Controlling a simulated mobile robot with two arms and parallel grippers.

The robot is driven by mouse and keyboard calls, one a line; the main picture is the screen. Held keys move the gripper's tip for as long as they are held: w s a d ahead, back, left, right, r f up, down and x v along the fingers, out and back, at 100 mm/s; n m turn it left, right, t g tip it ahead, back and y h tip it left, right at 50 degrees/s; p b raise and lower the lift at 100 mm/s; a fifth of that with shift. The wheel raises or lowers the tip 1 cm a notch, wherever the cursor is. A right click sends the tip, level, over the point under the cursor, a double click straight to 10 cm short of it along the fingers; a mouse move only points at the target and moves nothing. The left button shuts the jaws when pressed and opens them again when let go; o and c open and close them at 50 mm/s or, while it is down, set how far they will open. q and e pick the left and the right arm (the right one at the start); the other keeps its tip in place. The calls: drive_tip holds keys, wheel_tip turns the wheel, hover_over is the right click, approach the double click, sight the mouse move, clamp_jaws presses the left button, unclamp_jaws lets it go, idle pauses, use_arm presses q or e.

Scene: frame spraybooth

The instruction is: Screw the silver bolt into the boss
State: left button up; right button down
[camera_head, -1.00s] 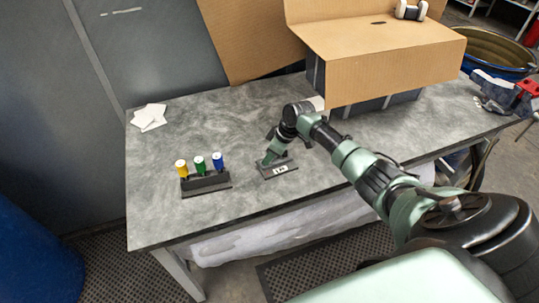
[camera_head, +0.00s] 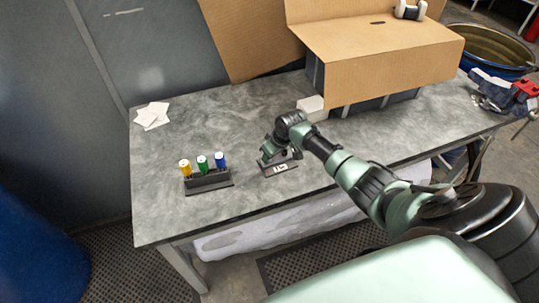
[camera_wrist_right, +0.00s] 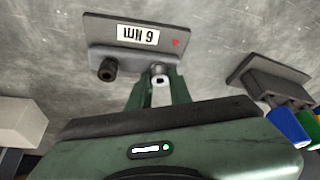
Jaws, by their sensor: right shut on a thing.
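A dark plate with a white label lies on the table in the head view (camera_head: 280,169). In the right wrist view the plate (camera_wrist_right: 186,50) carries a black hollow round post (camera_wrist_right: 107,69) at its left. My right gripper (camera_wrist_right: 158,84) is shut on a small silver piece (camera_wrist_right: 159,79), seemingly the bolt, at the plate's near edge beside the post. A dark round part sits right behind the piece; I cannot tell whether the two are engaged. In the head view my right gripper (camera_head: 268,154) is low at the plate, its tips hidden. My left gripper is out of view.
A dark rack (camera_head: 208,181) with yellow, green and blue capped pieces stands left of the plate. A white block (camera_head: 312,107) sits behind my wrist, before a cardboard box (camera_head: 390,70). White cards (camera_head: 152,115) lie at the back left. The table between is clear.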

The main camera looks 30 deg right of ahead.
drive_tip(key=shift+a+f+m+h, duration=0.2)
drive_tip(key=shift+m+h, duration=0.2)
drive_tip(key=shift+m, duration=0.7)
drive_tip(key=shift+s+m+h, duration=0.1)
drive_tip(key=shift+m+h, duration=0.4)
drive_tip(key=shift+m, duration=0.6)
drive_tip(key=shift+a+m+h, duration=0.1)
drive_tip(key=shift+m+h, duration=0.2)
drive_tip(key=shift+m, duration=0.5)
drive_tip(key=shift+s, duration=0.1)
drive_tip(key=c, duration=1.2)
unclamp_jaws()
drive_tip(key=shift+c, duration=0.2)
drive_tip(key=shift+d, duration=0.2)
